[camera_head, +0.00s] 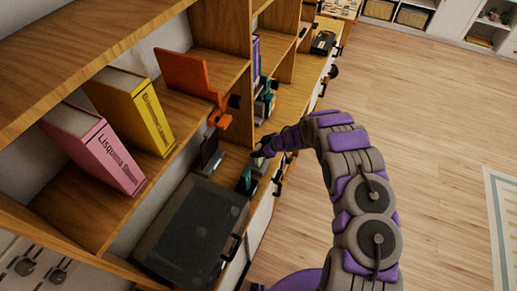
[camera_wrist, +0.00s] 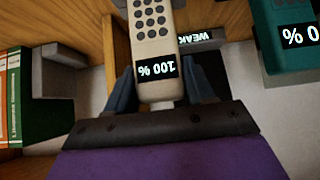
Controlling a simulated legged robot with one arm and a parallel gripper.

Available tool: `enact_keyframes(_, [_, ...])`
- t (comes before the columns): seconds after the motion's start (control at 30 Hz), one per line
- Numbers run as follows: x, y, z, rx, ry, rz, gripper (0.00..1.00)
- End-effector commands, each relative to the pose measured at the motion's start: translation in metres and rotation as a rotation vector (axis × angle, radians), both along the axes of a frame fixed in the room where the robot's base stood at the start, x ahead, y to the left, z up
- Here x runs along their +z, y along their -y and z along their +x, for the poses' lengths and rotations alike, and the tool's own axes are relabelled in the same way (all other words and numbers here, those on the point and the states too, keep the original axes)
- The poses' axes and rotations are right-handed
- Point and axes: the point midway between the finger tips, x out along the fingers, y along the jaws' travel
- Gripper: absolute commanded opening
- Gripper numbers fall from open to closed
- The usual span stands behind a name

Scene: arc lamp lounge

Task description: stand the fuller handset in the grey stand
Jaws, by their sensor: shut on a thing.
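My gripper (camera_wrist: 157,92) is shut on a cream handset (camera_wrist: 152,48), whose display reads 100 % and appears upside down in the wrist view. In the head view my gripper (camera_head: 263,152) is at the shelf's front edge, with the pale handset (camera_head: 259,163) below it. A teal handset (camera_wrist: 285,32) is to the right in the wrist view; its display ends in 0 %, with the rest cut off. It also shows in the head view (camera_head: 246,181). A grey L-shaped piece (camera_wrist: 58,72), perhaps the grey stand, is left of my gripper; a dark grey upright piece (camera_head: 210,156) shows in the head view.
A large dark flat panel (camera_head: 190,230) lies on the shelf near the teal handset. Pink (camera_head: 95,150) and yellow (camera_head: 135,108) books and an orange object (camera_head: 190,77) stand on the shelf above. A plate lettered WEAK (camera_wrist: 200,40) is behind the cream handset. Open floor is at right.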

Motion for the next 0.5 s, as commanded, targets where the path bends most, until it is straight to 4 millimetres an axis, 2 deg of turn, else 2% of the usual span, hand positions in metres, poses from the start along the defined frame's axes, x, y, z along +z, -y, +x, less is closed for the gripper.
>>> enact_keyframes(0.43, [-0.0107,-0.0003,-0.0002,0.001,-0.001,0.0,0.03])
enact_keyframes(0.47, [-0.0101,-0.0002,-0.0001,0.0,0.0,0.0,0.56])
enact_keyframes(0.5, [-0.0099,-0.0002,-0.0001,0.0,0.0,0.0,0.6])
